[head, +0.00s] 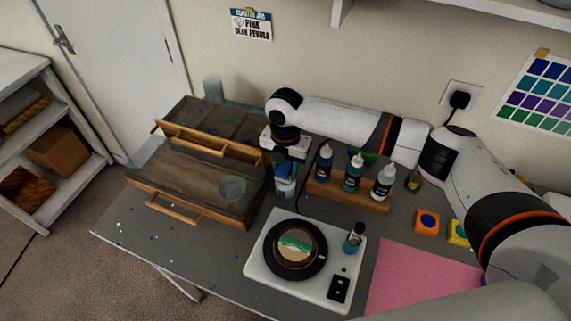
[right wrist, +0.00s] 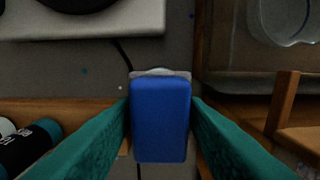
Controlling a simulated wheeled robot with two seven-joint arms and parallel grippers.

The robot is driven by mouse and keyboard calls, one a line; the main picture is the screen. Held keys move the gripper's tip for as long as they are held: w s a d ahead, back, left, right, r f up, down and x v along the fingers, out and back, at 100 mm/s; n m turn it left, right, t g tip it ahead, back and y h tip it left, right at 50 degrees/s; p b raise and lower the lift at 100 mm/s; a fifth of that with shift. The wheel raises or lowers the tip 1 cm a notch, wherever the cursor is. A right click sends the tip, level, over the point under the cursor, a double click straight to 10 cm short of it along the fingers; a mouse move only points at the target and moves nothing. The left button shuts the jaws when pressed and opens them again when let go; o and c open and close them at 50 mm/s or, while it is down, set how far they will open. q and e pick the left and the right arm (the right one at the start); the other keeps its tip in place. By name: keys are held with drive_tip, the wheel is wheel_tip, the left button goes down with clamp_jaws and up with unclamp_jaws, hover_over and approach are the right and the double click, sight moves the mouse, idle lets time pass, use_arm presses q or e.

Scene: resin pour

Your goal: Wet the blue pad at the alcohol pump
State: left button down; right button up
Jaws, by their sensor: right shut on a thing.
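My right gripper (head: 285,163) points down beside the wooden drawer box. In the right wrist view its two teal fingers (right wrist: 160,125) are shut on the sides of the blue pad (right wrist: 160,118). A pale rim (right wrist: 160,73) shows just past the pad's far edge. In the head view a small blue and whitish bottle-like thing (head: 285,188), seemingly the alcohol pump, stands directly under the gripper. The pad looks to be at its top, but I cannot tell whether they touch. My left gripper is not in view.
A wooden rack (head: 345,197) with several dropper bottles stands just right of the gripper. A white plate with a black turntable (head: 267,262) is in front. The drawer box (head: 200,183) with a clear cup (head: 232,188) is at left. A pink mat (head: 415,277) lies at right.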

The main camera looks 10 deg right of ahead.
sight(286, 166)
drive_tip(key=shift+f+b, duration=0.35)
drive_tip(key=shift+f, duration=0.55)
idle(0.9)
wheel_tip(286, 166, up, 7)
drive_tip(key=p, duration=0.7)
drive_tip(key=shift+r, duration=0.1)
idle(0.4)
idle(0.4)
